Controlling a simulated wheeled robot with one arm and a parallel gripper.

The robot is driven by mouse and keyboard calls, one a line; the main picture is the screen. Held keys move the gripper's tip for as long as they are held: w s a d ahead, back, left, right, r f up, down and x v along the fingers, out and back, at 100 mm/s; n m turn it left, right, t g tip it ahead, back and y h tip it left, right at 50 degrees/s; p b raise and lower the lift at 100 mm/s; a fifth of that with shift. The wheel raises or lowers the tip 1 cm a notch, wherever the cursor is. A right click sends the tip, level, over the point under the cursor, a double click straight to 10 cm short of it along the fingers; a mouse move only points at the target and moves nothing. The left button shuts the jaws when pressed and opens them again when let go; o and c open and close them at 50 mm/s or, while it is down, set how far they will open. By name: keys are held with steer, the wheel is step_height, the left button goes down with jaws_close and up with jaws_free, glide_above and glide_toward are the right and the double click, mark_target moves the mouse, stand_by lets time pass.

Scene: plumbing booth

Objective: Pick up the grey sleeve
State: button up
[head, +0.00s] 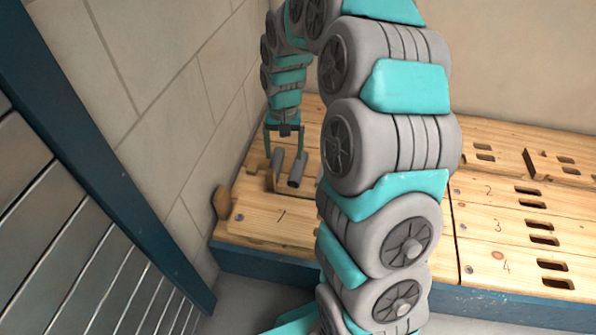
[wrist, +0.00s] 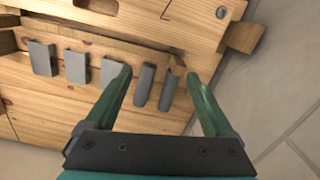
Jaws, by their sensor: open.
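Several short grey pieces stand in a row along a slot in the wooden bench; I cannot tell which one is the task's grey sleeve. In the wrist view two narrower grey pieces, one (wrist: 144,84) and another (wrist: 169,91), lie between the fingers of my gripper (wrist: 158,76). Three wider grey pieces, the nearest of them (wrist: 108,72), stand to the left of the left finger. In the head view my gripper (head: 284,155) points down over the row, open and empty. Two grey tubes, one (head: 278,163) and one (head: 297,171), show there; my arm hides the rest.
The wooden bench top (head: 262,222) has numbered sections and slots, with more slots (head: 541,239) at the right. A blue-framed slatted panel (head: 70,260) stands at left.

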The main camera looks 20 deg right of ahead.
mark_target(297, 169)
steer(key=w+d+f, duration=0.2)
steer(key=f, duration=0.2)
steer(key=w+d+f+m+b, duration=0.1)
steer(key=w+f, duration=0.2)
steer(key=f, duration=0.1)
steer(key=w+d+f+m+b, duration=0.1)
steer(key=w+d+f, duration=0.1)
steer(key=w+f, duration=0.1)
steer(key=shift+d+f, duration=0.35)
steer(key=shift+f, duration=0.25)
steer(key=shift+w+d+f+b, duration=0.15)
steer(key=shift+d+f, duration=0.15)
steer(key=shift+f, duration=1.65)
steer(key=shift+s+d+f+b, duration=0.15)
steer(key=shift+d+f, duration=0.1)
steer(key=shift+f, duration=1.65)
steer(key=shift+w, duration=0.1)
steer(key=shift+c, duration=0.3)
steer(key=c, duration=0.9)
steer(key=shift+r, duration=0.1)
